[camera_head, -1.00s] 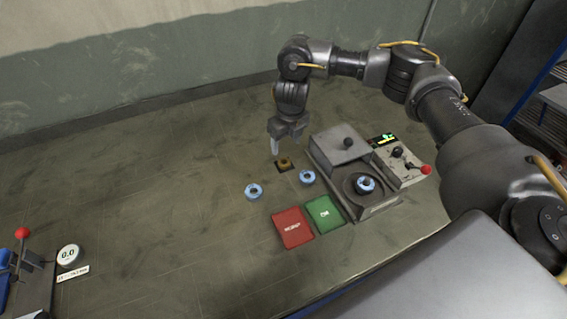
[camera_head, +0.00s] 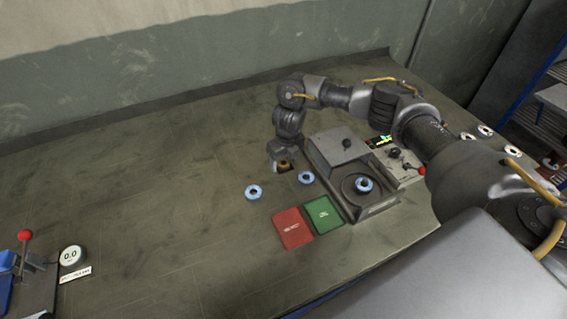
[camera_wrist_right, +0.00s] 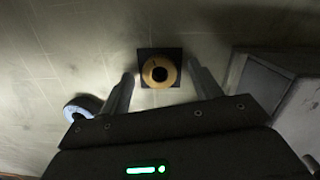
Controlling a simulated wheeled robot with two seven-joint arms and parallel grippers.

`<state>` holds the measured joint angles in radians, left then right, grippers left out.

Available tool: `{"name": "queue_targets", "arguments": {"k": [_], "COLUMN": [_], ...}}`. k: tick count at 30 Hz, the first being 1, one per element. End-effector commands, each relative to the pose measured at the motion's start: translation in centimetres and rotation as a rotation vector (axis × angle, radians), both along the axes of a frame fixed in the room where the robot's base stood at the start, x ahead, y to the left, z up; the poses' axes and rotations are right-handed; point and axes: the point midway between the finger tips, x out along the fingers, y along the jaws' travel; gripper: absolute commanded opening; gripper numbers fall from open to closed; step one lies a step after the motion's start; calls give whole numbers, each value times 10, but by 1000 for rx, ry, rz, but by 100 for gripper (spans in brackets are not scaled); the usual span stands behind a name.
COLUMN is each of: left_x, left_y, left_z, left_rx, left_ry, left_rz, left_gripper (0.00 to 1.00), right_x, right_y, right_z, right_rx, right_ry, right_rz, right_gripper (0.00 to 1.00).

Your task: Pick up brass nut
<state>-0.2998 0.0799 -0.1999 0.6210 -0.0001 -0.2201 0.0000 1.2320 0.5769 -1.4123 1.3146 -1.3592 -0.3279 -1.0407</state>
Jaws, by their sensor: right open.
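The brass nut (camera_wrist_right: 159,72) is a round golden ring with a dark hole, sitting on a small dark square pad (camera_wrist_right: 146,57) on the table. In the head view the brass nut (camera_head: 284,163) shows only in part at my right gripper (camera_head: 281,166). In the right wrist view my right gripper (camera_wrist_right: 160,83) is open, with one finger on each side of the nut's near side and nothing between them touching it that I can see. My left gripper is not in view.
Blue-white discs (camera_head: 254,192) (camera_head: 306,177) lie near the gripper. A grey machine (camera_head: 334,143) with a disc (camera_head: 363,184) stands close on the right. Red (camera_head: 292,228) and green (camera_head: 323,214) pads lie in front. The table's left middle is clear.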

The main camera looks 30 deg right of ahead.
Motion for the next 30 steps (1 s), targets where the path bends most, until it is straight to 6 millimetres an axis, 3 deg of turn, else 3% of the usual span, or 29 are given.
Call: {"name": "queue_targets", "arguments": {"k": [3,15,25,30], "left_x": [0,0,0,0], "left_y": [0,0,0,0], "left_z": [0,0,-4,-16], "left_rx": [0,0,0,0], "left_ry": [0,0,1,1], "left_rz": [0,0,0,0], "left_gripper": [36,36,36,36], "right_x": [0,0,1,2], "right_y": [0,0,0,0], "right_z": [0,0,3,20], "right_rx": [0,0,0,2], "right_ry": [0,0,-1,-5], "right_rz": [0,-1,-1,1], "right_gripper": [62,12,12,12]}}
